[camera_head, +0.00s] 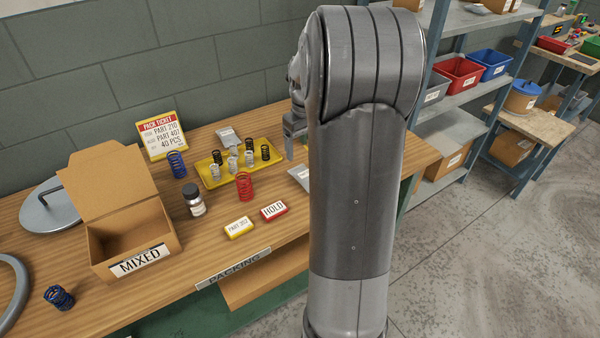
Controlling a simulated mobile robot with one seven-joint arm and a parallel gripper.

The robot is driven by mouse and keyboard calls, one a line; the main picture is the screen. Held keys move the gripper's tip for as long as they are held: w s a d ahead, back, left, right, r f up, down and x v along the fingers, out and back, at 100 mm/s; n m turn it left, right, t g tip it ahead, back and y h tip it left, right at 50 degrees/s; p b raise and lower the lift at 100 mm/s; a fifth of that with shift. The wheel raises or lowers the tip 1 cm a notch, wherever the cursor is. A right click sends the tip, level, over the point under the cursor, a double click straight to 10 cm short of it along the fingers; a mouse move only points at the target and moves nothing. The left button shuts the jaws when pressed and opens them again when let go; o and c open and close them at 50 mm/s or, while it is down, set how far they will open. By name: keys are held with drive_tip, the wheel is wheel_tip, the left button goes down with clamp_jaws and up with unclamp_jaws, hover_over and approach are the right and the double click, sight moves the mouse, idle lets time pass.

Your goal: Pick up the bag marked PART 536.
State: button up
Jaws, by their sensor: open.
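A small grey bag (228,136) lies on the wooden bench behind the yellow tray. A second grey bag (301,176) lies right of the tray, partly hidden by my arm. I cannot read a part number on either bag, so I cannot tell which is PART 536. My gripper (291,150) shows only in part at the left edge of my arm, above the bench near the tray's right end. It is open, and I see nothing held in it.
The yellow tray (212,180) holds several black and white springs. An open MIXED box (170,224) and a pack ticket (160,134) are left.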

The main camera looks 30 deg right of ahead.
drive_tip(key=f, duration=0.4)
drive_tip(key=d+f, duration=0.1)
drive_tip(key=f, duration=0.1)
drive_tip(key=shift+w+f, duration=0.2)
drive_tip(key=shift+f, duration=0.15)
drive_tip(key=f, duration=0.5)
drive_tip(key=shift+w, duration=0.2)
drive_tip(key=c, duration=1.2)
drive_tip(key=shift+o, duration=0.2)
